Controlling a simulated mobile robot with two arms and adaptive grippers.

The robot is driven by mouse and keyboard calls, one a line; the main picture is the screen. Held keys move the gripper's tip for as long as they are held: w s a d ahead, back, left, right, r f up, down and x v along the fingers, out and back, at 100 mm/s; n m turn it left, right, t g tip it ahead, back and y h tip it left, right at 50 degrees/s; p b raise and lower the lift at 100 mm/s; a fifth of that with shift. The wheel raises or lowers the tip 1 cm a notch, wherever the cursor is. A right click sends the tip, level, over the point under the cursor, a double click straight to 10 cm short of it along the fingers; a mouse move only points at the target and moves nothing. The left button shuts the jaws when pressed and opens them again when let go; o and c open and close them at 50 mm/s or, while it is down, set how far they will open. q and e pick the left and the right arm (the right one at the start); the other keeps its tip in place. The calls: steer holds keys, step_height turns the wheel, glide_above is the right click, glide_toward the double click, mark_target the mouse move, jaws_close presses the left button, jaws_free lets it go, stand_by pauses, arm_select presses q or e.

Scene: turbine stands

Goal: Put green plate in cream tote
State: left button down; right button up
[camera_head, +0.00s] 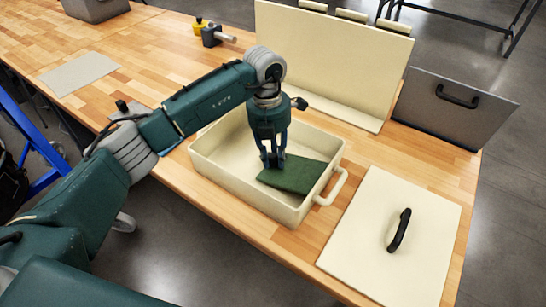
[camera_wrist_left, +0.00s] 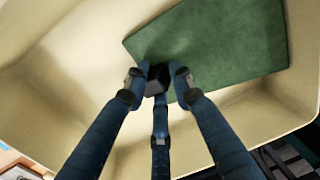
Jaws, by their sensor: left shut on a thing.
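The green plate (camera_head: 296,177) is a flat dark green panel inside the cream tote (camera_head: 254,203), toward the tote's right side. It also shows in the left wrist view (camera_wrist_left: 225,45), within the tote's walls (camera_wrist_left: 30,110). My left gripper (camera_head: 273,160) points down into the tote, its fingers at the plate's left part. In the left wrist view its fingers (camera_wrist_left: 157,82) are closed around a small dark handle on the plate. Whether the plate rests fully on the tote floor cannot be told. My right gripper is not in view.
A cream lid-like panel with a black handle (camera_head: 422,227) lies right of the tote. A tall cream board (camera_head: 330,60) and a grey panel with a handle (camera_head: 445,112) stand behind. A yellow and black tool (camera_head: 210,32) sits at the back of the wooden table (camera_head: 165,40).

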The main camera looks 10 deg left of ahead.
arm_select(q)
steer(key=shift+s+f, duration=0.45)
steer(key=shift+f, duration=0.4)
steer(key=c, duration=1.8)
jaws_free()
steer(key=shift+c, duration=0.2)
steer(key=o, duration=0.4)
steer(key=shift+w+f, duration=0.1)
steer(key=shift+o, duration=0.3)
steer(key=shift+w+d, duration=0.1)
steer(key=shift+w, duration=0.05)
steer(key=shift+o, duration=0.9)
steer(key=shift+f, duration=0.1)
